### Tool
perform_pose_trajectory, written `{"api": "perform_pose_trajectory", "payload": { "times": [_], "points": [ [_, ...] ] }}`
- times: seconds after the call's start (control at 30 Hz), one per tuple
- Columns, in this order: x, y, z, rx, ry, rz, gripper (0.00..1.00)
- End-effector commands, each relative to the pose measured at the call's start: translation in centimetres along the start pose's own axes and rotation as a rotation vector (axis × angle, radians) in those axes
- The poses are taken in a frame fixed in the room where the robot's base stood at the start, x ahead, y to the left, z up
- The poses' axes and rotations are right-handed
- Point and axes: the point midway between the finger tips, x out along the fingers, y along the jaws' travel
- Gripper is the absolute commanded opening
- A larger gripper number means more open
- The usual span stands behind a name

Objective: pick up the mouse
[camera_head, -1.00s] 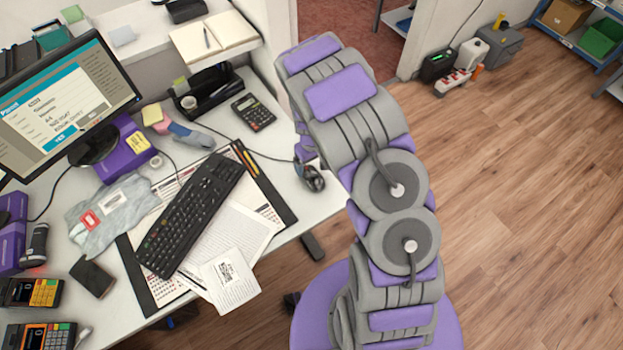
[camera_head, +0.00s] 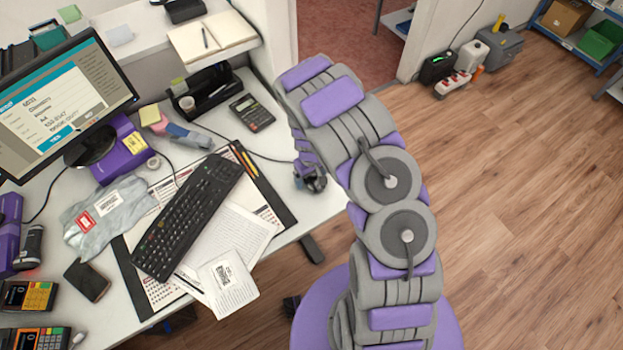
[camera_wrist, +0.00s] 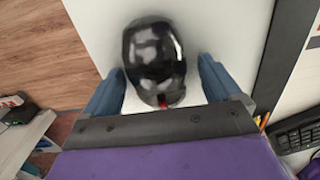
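The mouse (camera_wrist: 154,60) is black and glossy, and in the wrist view it lies on the white counter between the two blue fingers of my gripper (camera_wrist: 161,92). The fingers are spread, one on each side of its near end, and I see a small gap on at least the right side. In the head view the mouse (camera_head: 316,184) is at the counter's right edge, partly hidden by my gripper (camera_head: 306,172), which is over it.
A black keyboard (camera_head: 187,217) lies on a desk pad (camera_head: 285,215) left of the mouse. A calculator (camera_head: 252,113) and a black tray (camera_head: 207,92) are behind. The counter ends just right of the mouse, with wooden floor (camera_head: 520,200) beyond.

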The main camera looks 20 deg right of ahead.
Motion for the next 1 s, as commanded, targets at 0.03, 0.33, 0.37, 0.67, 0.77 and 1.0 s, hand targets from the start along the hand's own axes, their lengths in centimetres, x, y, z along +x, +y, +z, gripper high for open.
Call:
{"api": "perform_pose_trajectory", "payload": {
  "times": [0.03,0.33,0.37,0.67,0.77,1.0],
  "points": [
    [0.0,0.01,0.0,0.0,0.0,0.0,0.86],
    [0.0,0.01,0.01,0.0,0.0,0.0,0.57],
    [0.0,0.01,0.0,0.0,0.0,0.0,0.54],
    [-0.01,0.01,0.0,0.0,0.0,0.0,0.27],
    [-0.01,0.01,0.0,0.0,0.0,0.0,0.27],
    [-0.91,0.0,-0.06,-0.001,0.001,0.001,0.27]
  ]
}}
